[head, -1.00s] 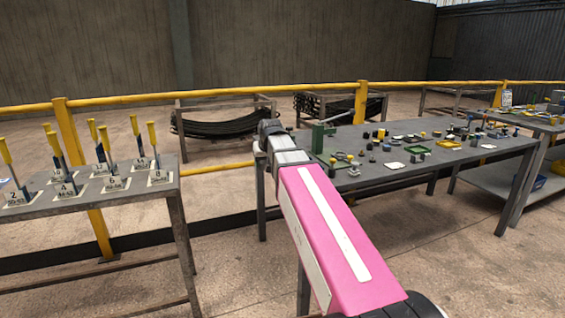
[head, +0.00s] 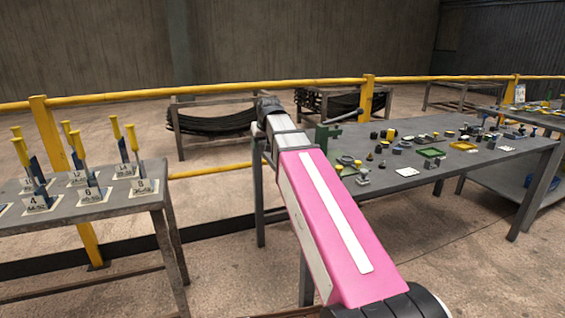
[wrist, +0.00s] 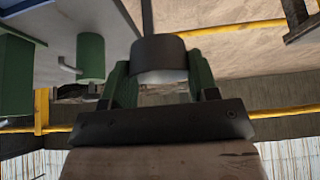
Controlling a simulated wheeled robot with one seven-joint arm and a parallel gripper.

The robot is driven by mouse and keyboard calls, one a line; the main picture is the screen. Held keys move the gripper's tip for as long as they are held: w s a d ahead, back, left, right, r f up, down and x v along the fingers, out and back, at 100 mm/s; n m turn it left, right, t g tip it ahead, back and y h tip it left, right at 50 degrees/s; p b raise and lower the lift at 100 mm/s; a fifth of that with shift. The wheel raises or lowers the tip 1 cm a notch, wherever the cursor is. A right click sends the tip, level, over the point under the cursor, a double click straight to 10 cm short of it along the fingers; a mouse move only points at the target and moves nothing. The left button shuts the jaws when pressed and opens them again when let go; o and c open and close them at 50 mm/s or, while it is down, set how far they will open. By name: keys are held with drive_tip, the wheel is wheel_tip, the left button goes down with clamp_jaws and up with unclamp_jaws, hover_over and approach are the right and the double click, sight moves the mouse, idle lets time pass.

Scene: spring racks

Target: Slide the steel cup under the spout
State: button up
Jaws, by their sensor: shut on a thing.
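In the wrist view, my gripper (wrist: 160,82) has its two green fingers on either side of a dark grey steel cup (wrist: 158,58) and is shut on it. The wrist picture seems upside down. A green cylinder (wrist: 91,57) with a short bent grey pipe (wrist: 68,70), which looks like the spout, is to the left, apart from the cup. In the head view, a green stand (head: 322,137) with a side arm is at the near left end of the long table. My arm hides the gripper and cup there.
The long grey table (head: 480,170) holds several small parts and trays, including a yellow-green tray (head: 432,152). A left table (head: 110,208) carries several yellow-handled tools on numbered cards. A yellow rail (head: 230,88) runs behind. Floor between the tables is clear.

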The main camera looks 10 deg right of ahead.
drive_tip(key=w+d+f, duration=0.2)
drive_tip(key=d, duration=0.1)
drive_tip(key=w+d+f, duration=0.4)
drive_tip(key=d, duration=0.1)
drive_tip(key=shift+d+f, duration=0.15)
drive_tip(key=shift+d, duration=0.2)
drive_tip(key=shift+f, duration=2)
drive_tip(key=shift+f, duration=0.1)
drive_tip(key=o, duration=1)
